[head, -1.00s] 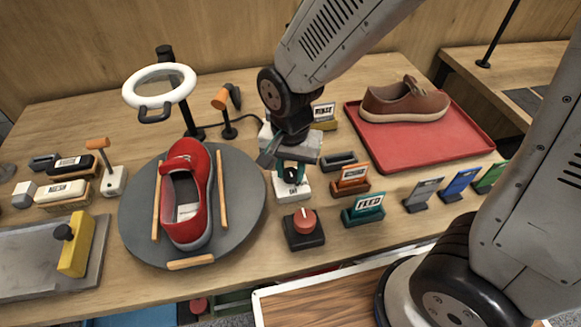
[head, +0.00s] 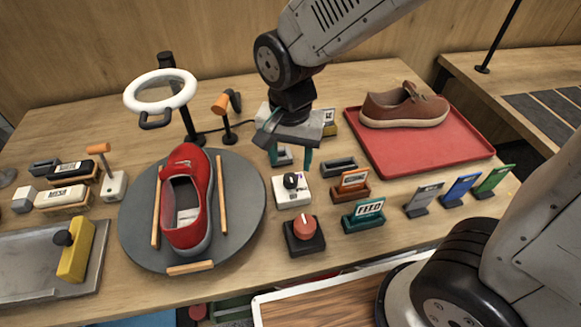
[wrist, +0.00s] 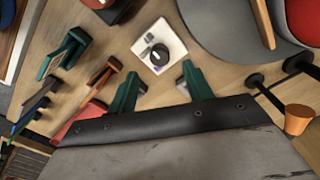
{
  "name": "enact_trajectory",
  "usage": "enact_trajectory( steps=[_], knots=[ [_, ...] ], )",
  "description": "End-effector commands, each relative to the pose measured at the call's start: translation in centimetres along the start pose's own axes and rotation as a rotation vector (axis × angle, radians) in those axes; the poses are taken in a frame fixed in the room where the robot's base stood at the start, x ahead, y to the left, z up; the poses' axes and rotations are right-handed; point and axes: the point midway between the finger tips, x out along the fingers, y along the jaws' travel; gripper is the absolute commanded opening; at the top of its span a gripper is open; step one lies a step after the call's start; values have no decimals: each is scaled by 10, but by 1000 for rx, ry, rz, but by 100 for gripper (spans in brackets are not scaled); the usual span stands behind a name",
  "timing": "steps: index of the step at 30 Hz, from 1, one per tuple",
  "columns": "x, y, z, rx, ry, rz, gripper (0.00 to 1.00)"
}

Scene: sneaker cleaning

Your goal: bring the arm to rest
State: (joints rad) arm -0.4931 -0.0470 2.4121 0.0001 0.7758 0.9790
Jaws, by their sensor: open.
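My gripper (head: 291,158) is open and empty. In the head view it hangs above the table just behind the white switch box with a black knob (head: 292,190). In the wrist view its two green fingers (wrist: 160,92) are spread apart, and the white switch box (wrist: 158,47) lies beyond them, apart from both fingertips. My arm reaches in from the upper right of the head view.
A red shoe (head: 187,190) rests on the grey round turntable (head: 243,200). A red knob box (head: 304,234) and card holders (head: 363,217) stand in front. A brown shoe (head: 405,106) sits on a red tray (head: 430,152). A ring lamp (head: 160,106) stands behind the turntable.

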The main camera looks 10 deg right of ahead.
Motion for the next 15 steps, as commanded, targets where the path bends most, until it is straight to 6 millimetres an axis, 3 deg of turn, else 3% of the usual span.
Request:
enact_trajectory(
  steps=[6,15],
  knots=[
    [-19,0,0,0,1,-1,51],
    [-20,0,0,0,0,0,51]
  ],
)
